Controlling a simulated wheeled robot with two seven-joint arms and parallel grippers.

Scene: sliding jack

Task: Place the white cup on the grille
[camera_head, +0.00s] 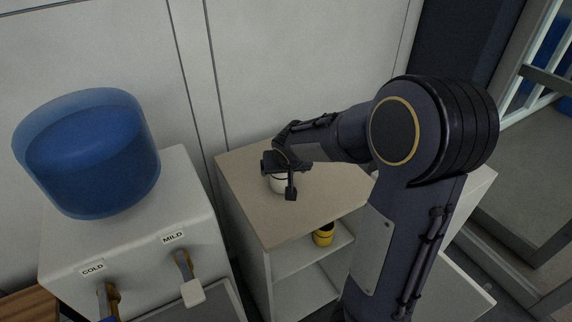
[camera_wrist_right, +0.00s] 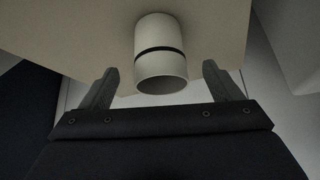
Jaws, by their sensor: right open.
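The white cup (camera_head: 278,186) stands on the beige top of a low cabinet, partly hidden by my right gripper (camera_head: 280,178). In the right wrist view the cup (camera_wrist_right: 161,52) is white with a thin black band and lies between the two open finger lines, with a gap on each side. My right gripper (camera_wrist_right: 160,70) is open around or just short of the cup; I cannot tell how deep the cup sits. A grey panel, probably the grille (camera_head: 222,293), lies below the dispenser taps, mostly cut off. My left gripper is not in view.
A water dispenser (camera_head: 72,250) with a blue bottle (camera_head: 88,155) and taps labelled COLD and MILD stands left of the cabinet (camera_head: 240,165). A yellow cup (camera_head: 323,235) sits on the cabinet's shelf. The wall is close behind. The cabinet top around the cup is mostly clear.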

